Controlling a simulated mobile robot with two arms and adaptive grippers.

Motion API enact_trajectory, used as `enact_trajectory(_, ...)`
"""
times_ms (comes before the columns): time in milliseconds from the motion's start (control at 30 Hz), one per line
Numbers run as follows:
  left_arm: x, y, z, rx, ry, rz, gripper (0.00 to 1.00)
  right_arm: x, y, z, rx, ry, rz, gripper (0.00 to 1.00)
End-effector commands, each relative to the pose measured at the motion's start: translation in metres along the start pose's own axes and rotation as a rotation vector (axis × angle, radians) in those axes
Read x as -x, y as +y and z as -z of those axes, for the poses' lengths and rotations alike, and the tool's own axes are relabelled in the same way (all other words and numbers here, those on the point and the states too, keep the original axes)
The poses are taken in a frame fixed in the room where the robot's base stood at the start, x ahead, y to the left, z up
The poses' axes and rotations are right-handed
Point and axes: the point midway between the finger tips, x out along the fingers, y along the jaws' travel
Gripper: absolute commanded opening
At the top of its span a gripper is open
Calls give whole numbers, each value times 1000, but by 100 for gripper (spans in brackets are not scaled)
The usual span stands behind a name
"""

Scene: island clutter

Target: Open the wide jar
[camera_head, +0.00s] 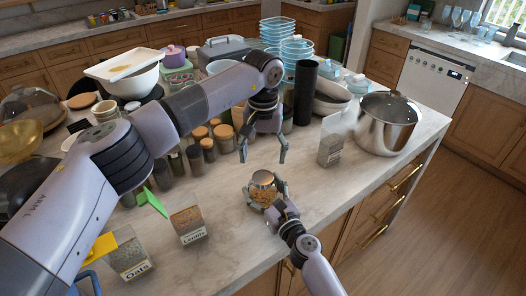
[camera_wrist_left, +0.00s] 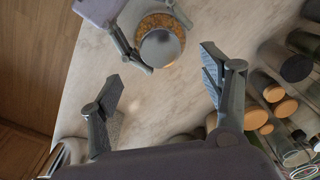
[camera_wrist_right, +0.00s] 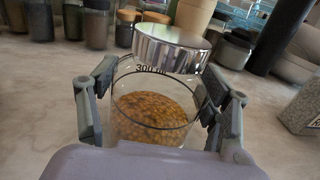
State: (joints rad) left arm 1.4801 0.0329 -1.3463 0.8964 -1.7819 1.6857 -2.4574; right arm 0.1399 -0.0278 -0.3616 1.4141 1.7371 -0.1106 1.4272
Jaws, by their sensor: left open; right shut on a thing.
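The wide jar (camera_head: 264,194) is clear glass with orange-brown grains inside and stands on the island counter. Its silver lid (camera_head: 263,178) is at the top of the jar; in the right wrist view the lid (camera_wrist_right: 171,48) looks tilted, and I cannot tell whether it is seated. My right gripper (camera_head: 267,188) is shut around the jar's glass body (camera_wrist_right: 150,110), one finger on each side. My left gripper (camera_head: 263,154) is open and empty above and behind the jar, apart from the lid. In the left wrist view the lid (camera_wrist_left: 161,48) lies beyond the open fingers (camera_wrist_left: 160,78).
Several dark jars with wooden lids (camera_head: 208,146) crowd behind my left gripper. A black cylinder (camera_head: 305,92), a clear container (camera_head: 331,150) and a steel pot (camera_head: 387,122) stand to the right. Labelled containers (camera_head: 188,224) stand front left. Counter around the jar is clear.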

Motion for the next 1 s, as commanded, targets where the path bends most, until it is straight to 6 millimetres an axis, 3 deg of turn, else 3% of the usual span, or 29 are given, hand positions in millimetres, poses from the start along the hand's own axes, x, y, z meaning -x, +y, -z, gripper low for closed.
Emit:
enact_trajectory(500, -69, 1, -1, -2, -2, -2, 71, 0, 0, -1, 0, -2, 0, 0)
enact_trajectory(867, -77, 0, -1, -1, -1, 0, 71, 0, 0, -1, 0, -1, 0, 0)
enact_trajectory(1000, -76, 0, -1, -1, -1, 0, 64, 0, 0, -1, 0, -1, 0, 0)
